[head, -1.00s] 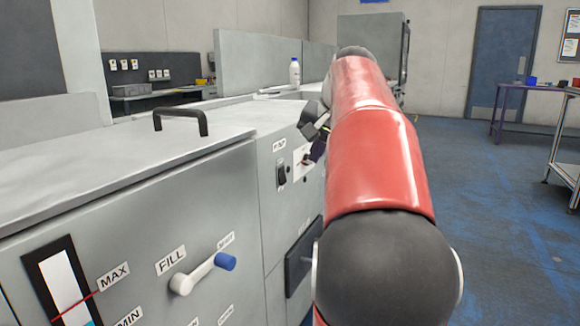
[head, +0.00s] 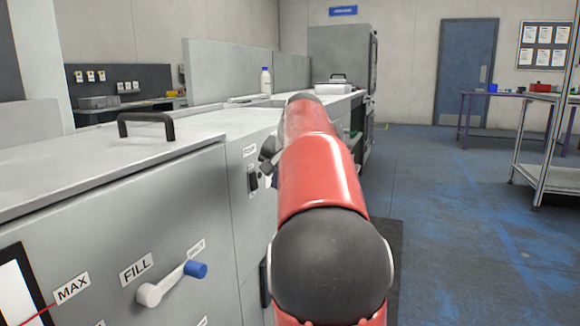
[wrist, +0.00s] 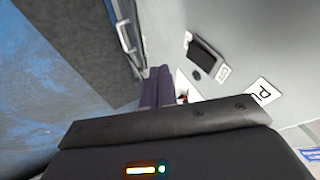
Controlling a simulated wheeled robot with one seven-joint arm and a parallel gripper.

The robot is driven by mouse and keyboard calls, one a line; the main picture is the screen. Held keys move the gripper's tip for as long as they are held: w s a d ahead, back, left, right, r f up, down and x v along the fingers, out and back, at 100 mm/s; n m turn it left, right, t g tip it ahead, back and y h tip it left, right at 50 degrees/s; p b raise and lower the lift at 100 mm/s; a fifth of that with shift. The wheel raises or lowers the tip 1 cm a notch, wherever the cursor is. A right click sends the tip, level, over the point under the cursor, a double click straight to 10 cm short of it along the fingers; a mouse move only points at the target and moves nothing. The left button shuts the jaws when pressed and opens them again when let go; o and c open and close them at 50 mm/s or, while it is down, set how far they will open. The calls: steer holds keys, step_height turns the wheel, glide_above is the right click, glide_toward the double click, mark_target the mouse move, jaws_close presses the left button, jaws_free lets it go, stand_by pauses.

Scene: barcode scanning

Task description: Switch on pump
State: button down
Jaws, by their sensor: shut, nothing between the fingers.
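The pump switch (head: 252,182) is a black rocker on the grey cabinet front, below a small label (head: 249,151). My gripper (head: 268,150) shows as a dark shape just right of it, mostly hidden by my red arm. In the wrist view my gripper's purple fingers (wrist: 155,76) are shut together and empty, beside the cabinet face.
A lever with a blue knob (head: 196,270) sits beside the FILL label (head: 137,268). A black handle (head: 146,125) stands on the cabinet top. A white bottle (head: 266,81) stands farther back. Blue-grey floor (head: 460,230) is open to the right, with a metal-framed table (head: 550,150) beyond.

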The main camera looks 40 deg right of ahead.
mark_target(256, 185)
steer(key=shift+w+a+f, duration=0.15)
steer(key=shift+w+a, duration=0.2)
steer(key=shift+w, duration=0.25)
steer(key=shift+w+a+f, duration=0.15)
steer(key=shift+w+a, duration=0.15)
steer(key=shift+w, duration=0.3)
steer(key=shift+w+a+f, duration=0.15)
steer(key=shift+w+a, duration=0.2)
steer(key=shift+w, duration=0.25)
steer(key=shift+w+a+f+t+b, duration=0.1)
steer(key=shift+w+t+b, duration=0.15)
steer(key=shift+t+b, duration=0.1)
steer(key=shift+r+p, duration=0.8)
steer(key=shift+p, duration=0.1)
